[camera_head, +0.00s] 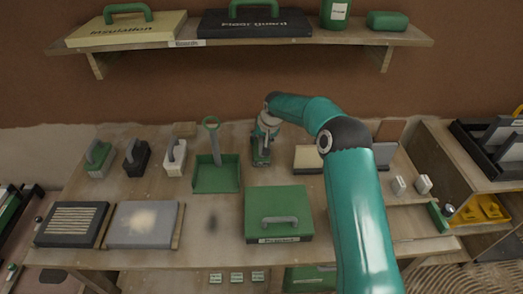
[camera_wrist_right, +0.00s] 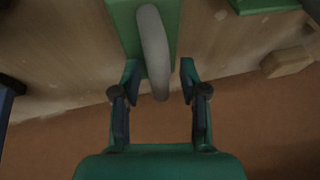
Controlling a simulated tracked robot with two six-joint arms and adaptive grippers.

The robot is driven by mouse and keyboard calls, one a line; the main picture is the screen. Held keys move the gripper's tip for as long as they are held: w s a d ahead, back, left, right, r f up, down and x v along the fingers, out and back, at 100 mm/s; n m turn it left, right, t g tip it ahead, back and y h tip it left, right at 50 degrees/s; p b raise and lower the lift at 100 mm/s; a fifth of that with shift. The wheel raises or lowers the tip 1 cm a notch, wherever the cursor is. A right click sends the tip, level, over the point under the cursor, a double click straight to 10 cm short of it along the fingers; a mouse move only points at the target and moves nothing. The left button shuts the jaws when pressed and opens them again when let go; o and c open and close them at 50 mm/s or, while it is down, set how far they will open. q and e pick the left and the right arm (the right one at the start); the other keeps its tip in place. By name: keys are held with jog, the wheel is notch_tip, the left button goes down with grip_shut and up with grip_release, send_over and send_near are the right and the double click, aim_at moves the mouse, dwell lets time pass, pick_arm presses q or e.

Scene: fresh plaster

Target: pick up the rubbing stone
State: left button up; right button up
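My right gripper (camera_head: 261,158) is over the back middle of the bench. In the right wrist view my right gripper (camera_wrist_right: 158,90) is open, with one finger on each side of the grey handle (camera_wrist_right: 153,50) of a green-based tool (camera_wrist_right: 122,22). Gaps show between the fingers and the handle. In the head view my gripper mostly covers this tool. Three handled blocks stand at the back left: a green one (camera_head: 98,158), a dark one (camera_head: 136,158) and a white one (camera_head: 174,158). I cannot tell by sight which one is the rubbing stone. My left gripper is out of view.
A green dustpan (camera_head: 216,180) stands just left of my right gripper. A green case (camera_head: 278,217) lies in front. A shelf (camera_head: 235,42) with boxes hangs above.

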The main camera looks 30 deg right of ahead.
grip_shut()
dwell(0.3)
jog(key=shift+w+r, duration=0.1)
jog(key=shift+r, duration=0.45)
notch_tip(320, 180, up, 9)
jog(key=shift+r+b, duration=0.1)
jog(key=shift+b, duration=0.35)
jog(key=shift+c, duration=2.3)
grip_release()
grip_shut()
